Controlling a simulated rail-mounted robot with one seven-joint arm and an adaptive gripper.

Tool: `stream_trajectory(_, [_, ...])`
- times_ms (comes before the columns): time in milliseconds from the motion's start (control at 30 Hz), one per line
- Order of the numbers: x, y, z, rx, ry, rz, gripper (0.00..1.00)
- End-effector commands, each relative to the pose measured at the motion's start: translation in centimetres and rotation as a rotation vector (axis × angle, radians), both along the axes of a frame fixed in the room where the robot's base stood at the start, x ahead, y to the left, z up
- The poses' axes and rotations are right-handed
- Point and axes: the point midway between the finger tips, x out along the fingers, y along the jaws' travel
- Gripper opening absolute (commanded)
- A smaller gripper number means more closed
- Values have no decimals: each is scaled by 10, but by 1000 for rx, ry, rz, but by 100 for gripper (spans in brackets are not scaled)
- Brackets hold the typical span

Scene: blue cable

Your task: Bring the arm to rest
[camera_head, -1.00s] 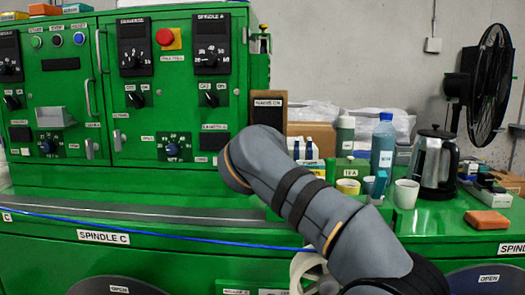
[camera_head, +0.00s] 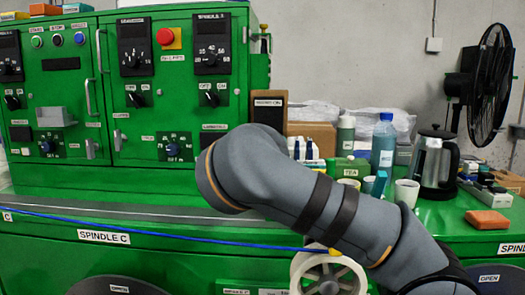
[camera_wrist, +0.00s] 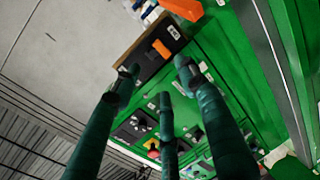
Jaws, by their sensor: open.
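My arm (camera_head: 290,190) is grey with dark bands. In the head view it reaches in from the lower right and bends in front of the green machine; my gripper does not show there. In the wrist view my gripper (camera_wrist: 160,82) has its dark green fingers spread apart, with nothing between them. The wrist view is tilted and looks towards the machine's control panel and the wall.
A blue cable (camera_head: 150,228) crosses the machine's front to a yellow end by a white reel (camera_head: 328,275). Behind my arm stand a blue bottle (camera_head: 383,145), a white cup (camera_head: 406,193) and a kettle (camera_head: 434,165). An orange block (camera_head: 488,220) lies right.

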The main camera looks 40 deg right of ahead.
Motion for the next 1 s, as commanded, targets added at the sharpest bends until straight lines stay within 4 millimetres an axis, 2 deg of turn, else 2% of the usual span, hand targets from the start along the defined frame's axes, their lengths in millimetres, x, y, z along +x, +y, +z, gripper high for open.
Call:
stream_trajectory(633, [1,-2,0,-2,0,-3,42])
stream_trajectory(1000, [25,-25,-7,-2,2,-5,42])
